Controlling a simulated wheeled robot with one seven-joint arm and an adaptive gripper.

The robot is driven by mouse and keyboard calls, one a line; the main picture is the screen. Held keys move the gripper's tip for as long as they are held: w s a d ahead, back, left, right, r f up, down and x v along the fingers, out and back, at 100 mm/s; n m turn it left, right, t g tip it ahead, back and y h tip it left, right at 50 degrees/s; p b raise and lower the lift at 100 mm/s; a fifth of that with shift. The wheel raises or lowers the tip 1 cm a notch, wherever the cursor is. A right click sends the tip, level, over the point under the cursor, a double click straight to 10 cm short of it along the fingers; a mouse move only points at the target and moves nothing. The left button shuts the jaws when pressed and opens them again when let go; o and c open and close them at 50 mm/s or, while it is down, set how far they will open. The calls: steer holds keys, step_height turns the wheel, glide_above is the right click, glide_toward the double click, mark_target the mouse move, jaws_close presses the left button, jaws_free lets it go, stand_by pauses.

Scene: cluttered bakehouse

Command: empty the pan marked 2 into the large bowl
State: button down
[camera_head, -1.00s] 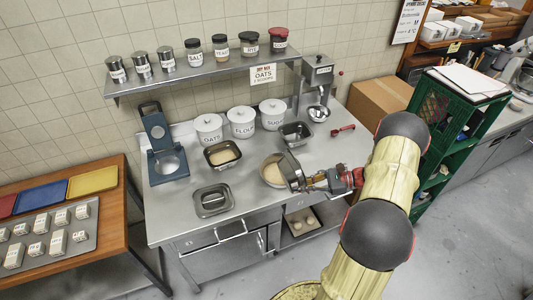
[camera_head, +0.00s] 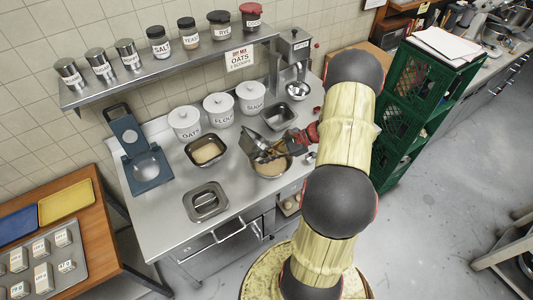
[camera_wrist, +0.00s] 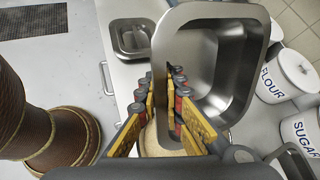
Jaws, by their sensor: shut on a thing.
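My gripper (camera_wrist: 172,112) is shut on the rim of a metal pan (camera_wrist: 236,50). In the head view this pan (camera_head: 256,146) is steeply tilted above the back left of the large bowl (camera_head: 288,171). The inside of the pan that shows in the wrist view is bare metal. The bowl has a pale tan filling, partly hidden by the pan and gripper; the filling also shows beneath the fingers in the wrist view. I cannot see a number on the held pan.
A pan with tan contents (camera_head: 207,152) stands left of the bowl, and an empty-looking pan (camera_head: 278,117) behind it. A lidded pan (camera_head: 206,202) is at front left. Canisters (camera_head: 219,110) line the back, under a shelf (camera_head: 175,70). A green crate rack (camera_head: 410,100) is at right.

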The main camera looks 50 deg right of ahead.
steer(key=shift+a+f+n+g+h, duration=0.1)
steer(key=shift+f+n+g+h, duration=0.25)
steer(key=shift+h, duration=1.2)
steer(key=shift+a+f+n+g+h, duration=0.15)
steer(key=shift+n+g+h, duration=0.4)
steer(key=shift+h, duration=1.05)
steer(key=shift+a+f+n+g+h, duration=0.1)
steer(key=shift+f+n+g+h, duration=0.35)
steer(key=shift+h, duration=1.1)
steer(key=shift+r, duration=0.25)
